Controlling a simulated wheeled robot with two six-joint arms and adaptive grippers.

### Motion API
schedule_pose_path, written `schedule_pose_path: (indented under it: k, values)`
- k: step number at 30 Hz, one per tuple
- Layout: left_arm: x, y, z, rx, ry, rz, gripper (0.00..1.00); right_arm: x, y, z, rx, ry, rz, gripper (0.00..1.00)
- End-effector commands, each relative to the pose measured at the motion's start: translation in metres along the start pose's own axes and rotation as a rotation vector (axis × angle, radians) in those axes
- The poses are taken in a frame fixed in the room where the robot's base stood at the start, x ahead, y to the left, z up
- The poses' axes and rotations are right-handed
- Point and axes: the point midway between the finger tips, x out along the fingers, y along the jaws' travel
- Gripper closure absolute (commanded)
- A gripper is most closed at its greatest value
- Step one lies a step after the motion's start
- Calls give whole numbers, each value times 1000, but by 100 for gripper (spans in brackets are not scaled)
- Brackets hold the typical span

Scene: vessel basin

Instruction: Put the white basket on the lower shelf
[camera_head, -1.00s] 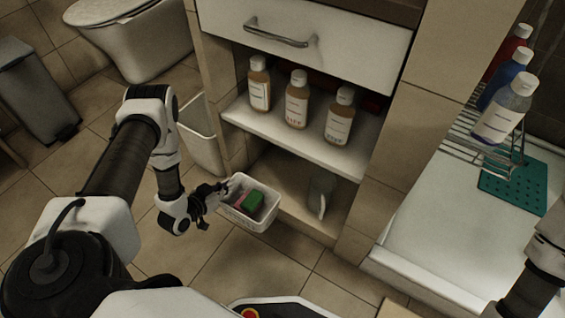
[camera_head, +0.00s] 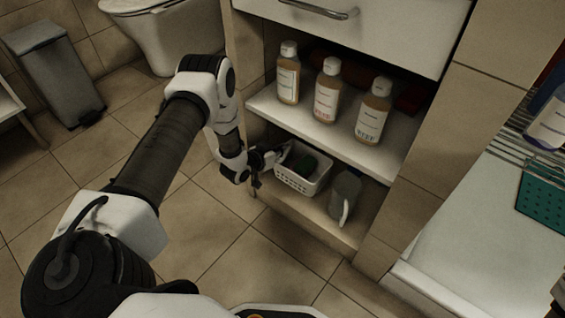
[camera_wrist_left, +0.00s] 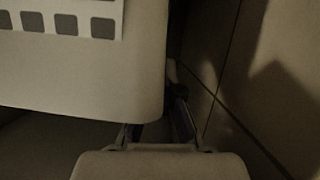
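The white basket (camera_head: 301,184) is inside the lower compartment of the cabinet, at the left over the lower shelf (camera_head: 300,217). It looks about level; I cannot tell whether its bottom touches the shelf. A dark green item (camera_head: 306,166) lies in it. My left gripper (camera_head: 272,158) is at the basket's left end and appears shut on its rim. In the left wrist view the basket (camera_wrist_left: 80,75) fills the upper left, and my left gripper (camera_wrist_left: 158,130) is close below its edge, with the fingertips partly hidden.
A grey pitcher (camera_head: 344,194) stands on the lower shelf just right of the basket. Several bottles, one here (camera_head: 326,90), stand on the upper shelf (camera_head: 308,128) above. The cabinet's left side panel (camera_head: 247,60) is close to my left arm. The floor in front is clear.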

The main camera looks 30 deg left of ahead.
Motion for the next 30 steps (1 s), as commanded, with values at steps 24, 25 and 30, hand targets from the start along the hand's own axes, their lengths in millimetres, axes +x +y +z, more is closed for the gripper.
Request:
schedule_pose_path:
  k: [24, 25, 30]
  values:
    - [27, -6, 53, 1, 2, 0, 93, 47, 1, -3, 10, 7, 1, 60]
    - [26, -6, 52, 1, 2, 0, 82, 47, 1, -3, 10, 7, 1, 60]
    - [26, -6, 52, 1, 2, 0, 69, 47, 1, -3, 10, 7, 1, 60]
